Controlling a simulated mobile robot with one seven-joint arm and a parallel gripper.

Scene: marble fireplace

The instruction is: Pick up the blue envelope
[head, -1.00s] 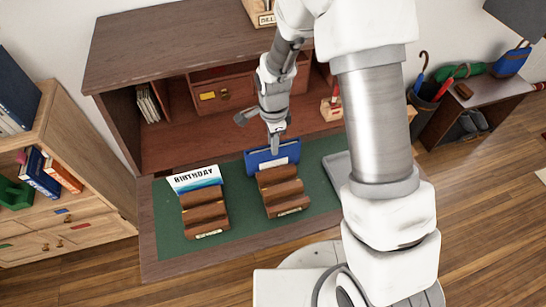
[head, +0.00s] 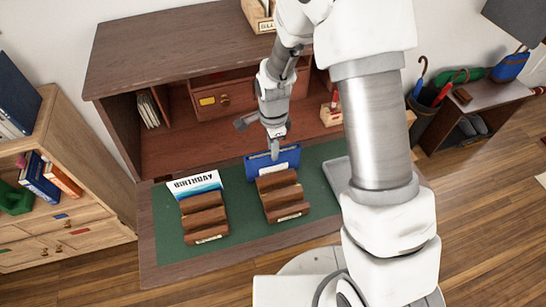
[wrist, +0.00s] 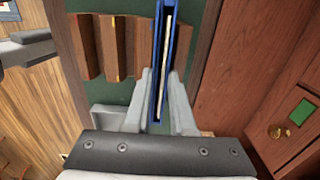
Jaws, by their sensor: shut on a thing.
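The blue envelope (head: 286,159) with a pale label stands upright at the back of the right wooden letter rack (head: 283,201) on the green desk mat. My gripper (head: 275,152) comes down from above onto its top edge. In the wrist view the two fingers of my gripper (wrist: 161,95) are shut on the blue envelope (wrist: 157,112), one finger on each side. In the wrist view the envelope is seen edge-on, with a pale sheet between its blue sides. Whether its lower edge still touches the rack is hard to tell.
A left wooden rack (head: 205,220) holds a white and blue birthday card (head: 195,184). A grey tray (head: 337,172) lies to the right on the mat, partly behind my arm. The desk's shelves and drawers (head: 221,99) rise behind. The green mat (head: 168,225) is bare at the left.

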